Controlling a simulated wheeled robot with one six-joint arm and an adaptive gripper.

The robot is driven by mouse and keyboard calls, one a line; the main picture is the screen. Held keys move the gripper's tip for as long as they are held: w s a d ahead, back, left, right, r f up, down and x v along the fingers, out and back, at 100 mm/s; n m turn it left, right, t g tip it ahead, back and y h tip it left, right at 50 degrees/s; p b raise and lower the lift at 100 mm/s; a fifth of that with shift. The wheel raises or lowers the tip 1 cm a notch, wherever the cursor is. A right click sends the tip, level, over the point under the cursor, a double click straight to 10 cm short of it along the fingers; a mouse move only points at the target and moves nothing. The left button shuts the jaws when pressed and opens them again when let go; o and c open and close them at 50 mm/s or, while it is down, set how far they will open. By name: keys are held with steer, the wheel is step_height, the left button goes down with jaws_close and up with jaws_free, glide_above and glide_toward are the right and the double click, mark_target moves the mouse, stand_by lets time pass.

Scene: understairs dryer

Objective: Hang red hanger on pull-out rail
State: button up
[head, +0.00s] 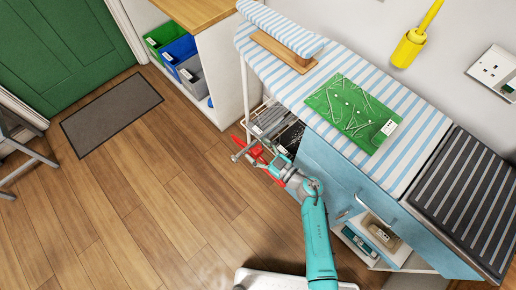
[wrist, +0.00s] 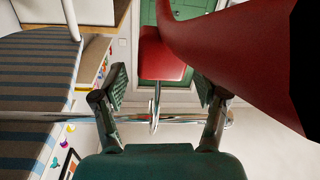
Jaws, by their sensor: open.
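The red hanger (head: 257,153) shows in the head view beside the blue cabinet, partly covered by my gripper (head: 279,164). In the wrist view the red hanger (wrist: 165,58) is large and close. Its metal hook meets the chrome pull-out rail (wrist: 50,117), seemingly looped over it; the exact contact is hard to tell. My gripper (wrist: 160,92) is open, one finger on each side of the hook and the hanger's neck, with gaps visible. The rail (head: 242,152) also shows in the head view, sticking out past the ironing board's edge.
A striped ironing board (head: 396,88) lies above the blue cabinet (head: 337,175). A wire rack (head: 267,118) with grey items is close behind the hanger. A white shelf unit (head: 230,90) with bins stands further back.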

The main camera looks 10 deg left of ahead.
steer(key=v, duration=1.2)
steer(key=s+d+r+m+t+h, duration=0.1)
steer(key=s+d+r+m+h, duration=0.3)
steer(key=s, duration=0.6)
steer(key=s+d+r+m+t+h, duration=0.2)
steer(key=s+d+r+m+h, duration=0.2)
steer(key=s+r, duration=0.4)
steer(key=s+d+r+m+t+h, duration=0.2)
steer(key=s+d+r+m+h, duration=0.3)
steer(key=s, duration=0.8)
steer(key=shift+s+d+r+h, duration=0.15)
steer(key=shift+d+r+h, duration=0.65)
steer(key=shift+r+h, duration=0.2)
